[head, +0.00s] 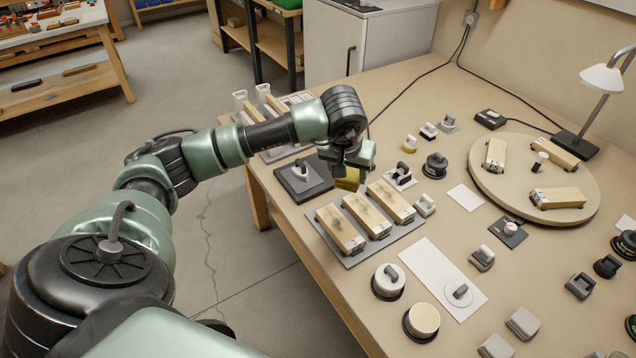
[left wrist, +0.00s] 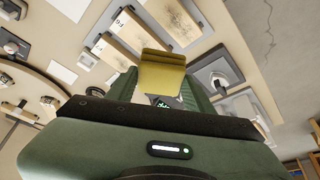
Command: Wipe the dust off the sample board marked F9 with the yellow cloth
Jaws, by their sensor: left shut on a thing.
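The yellow cloth (head: 347,181) hangs from my left gripper (head: 352,166), which is shut on it. In the left wrist view the folded cloth (left wrist: 163,75) sticks out between the fingers. Three wooden sample boards lie side by side on a grey tray: a left one (head: 340,228), a middle one (head: 367,215) and a right one (head: 391,201). They carry dark dusty smudges. The cloth is above the far side of the tray, apart from the boards. In the left wrist view the middle board (left wrist: 131,32) bears an upside-down mark that looks like F9. My right gripper is not in view.
A dark pad with a grey-handled item (head: 303,176) stands left of the boards. A small grey block (head: 425,204) is close on their right. A white panel (head: 440,277) lies in front. A round wooden turntable (head: 534,185) with more boards is at right, under a lamp (head: 600,78).

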